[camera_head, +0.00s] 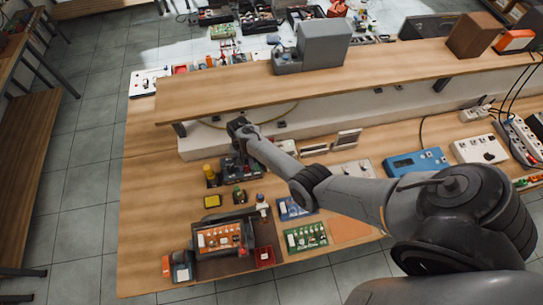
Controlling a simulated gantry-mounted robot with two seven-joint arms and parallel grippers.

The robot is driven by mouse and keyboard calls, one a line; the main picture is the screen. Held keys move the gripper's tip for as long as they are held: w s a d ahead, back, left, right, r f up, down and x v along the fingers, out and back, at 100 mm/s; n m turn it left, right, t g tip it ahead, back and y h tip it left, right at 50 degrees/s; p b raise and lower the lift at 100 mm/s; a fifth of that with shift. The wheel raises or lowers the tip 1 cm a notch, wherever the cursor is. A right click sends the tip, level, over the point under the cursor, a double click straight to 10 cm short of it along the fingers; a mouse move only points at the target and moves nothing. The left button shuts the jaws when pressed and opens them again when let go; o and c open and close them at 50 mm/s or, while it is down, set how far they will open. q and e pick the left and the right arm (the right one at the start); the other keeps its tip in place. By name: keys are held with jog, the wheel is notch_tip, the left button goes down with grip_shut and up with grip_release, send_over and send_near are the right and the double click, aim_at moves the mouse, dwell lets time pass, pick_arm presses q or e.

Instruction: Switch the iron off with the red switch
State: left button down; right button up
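My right arm reaches in from the lower right. Its gripper (241,153) points down over a dark, low box (240,174) on the bench, under the front of the shelf. The box may be the iron's station, but it is too small to be sure. The gripper hides part of the box, and I cannot tell whether they touch. A small reddish spot shows at the box's right end; I cannot tell whether it is the red switch. The fingers are too small and dark to show whether they are open or shut. My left gripper is not in view.
A wooden shelf (400,66) runs above the back of the bench. A yellow-topped object (210,171) stands left of the dark box. A dark case with an orange panel (220,238), green boards (306,237) and a blue device (417,162) lie around. The bench's left side is clear.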

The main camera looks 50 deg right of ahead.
jog(key=s+d+r+p, duration=0.5)
jog(key=s+r+p, duration=0.3)
jog(key=s+p, duration=0.1)
jog(key=shift+s+d+r, duration=0.2)
jog(key=shift+s+r, duration=0.15)
jog(key=shift+s, duration=0.3)
jog(key=shift+s, duration=0.1)
